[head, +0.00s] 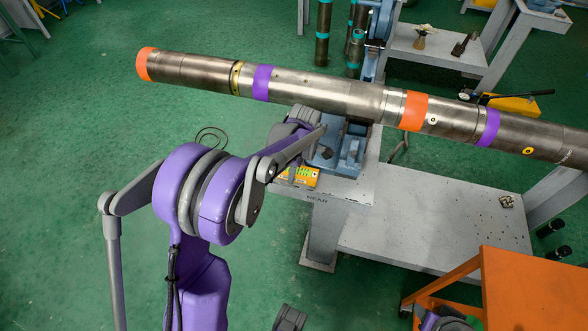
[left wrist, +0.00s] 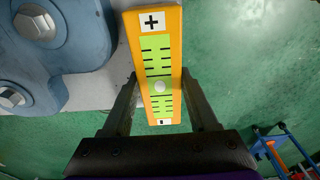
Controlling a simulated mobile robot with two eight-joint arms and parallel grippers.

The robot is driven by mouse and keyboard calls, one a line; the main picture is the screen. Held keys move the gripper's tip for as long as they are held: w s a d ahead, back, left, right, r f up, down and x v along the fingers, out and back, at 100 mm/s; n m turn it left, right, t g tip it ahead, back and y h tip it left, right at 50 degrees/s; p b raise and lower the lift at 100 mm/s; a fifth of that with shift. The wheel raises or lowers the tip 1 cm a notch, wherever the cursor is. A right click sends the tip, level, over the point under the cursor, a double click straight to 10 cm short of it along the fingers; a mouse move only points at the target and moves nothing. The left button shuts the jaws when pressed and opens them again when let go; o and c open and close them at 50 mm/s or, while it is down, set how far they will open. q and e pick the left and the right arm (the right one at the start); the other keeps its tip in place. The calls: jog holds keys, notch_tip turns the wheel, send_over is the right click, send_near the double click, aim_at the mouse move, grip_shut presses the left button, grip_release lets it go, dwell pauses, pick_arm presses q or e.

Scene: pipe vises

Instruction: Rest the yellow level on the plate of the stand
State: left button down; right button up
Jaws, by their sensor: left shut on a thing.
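The yellow level (head: 302,178) has a green scale face with plus and minus marks. It also shows large in the left wrist view (left wrist: 172,60). My left gripper (left wrist: 160,88) is shut on it, one dark finger on each side. In the head view my arm hides most of that gripper. The stand's grey plate (head: 350,191), marked NEAR, lies by the level. The wrist view shows the plus end across the plate (left wrist: 98,92) and the minus end over green floor. I cannot tell whether the level touches the plate. My right gripper is not in view.
A blue vise (head: 350,152) stands on the plate, close beside the level, also in the wrist view (left wrist: 65,50). A long steel pipe (head: 325,92) with orange and purple bands crosses above. An orange table (head: 535,285) is at lower right.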

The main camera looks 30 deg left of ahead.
pick_arm(q)
jog(key=shift+f, duration=0.25)
jog(key=shift+c, duration=0.5)
grip_release()
jog(key=shift+r+p, duration=2)
jog(key=shift+r, duration=1.55)
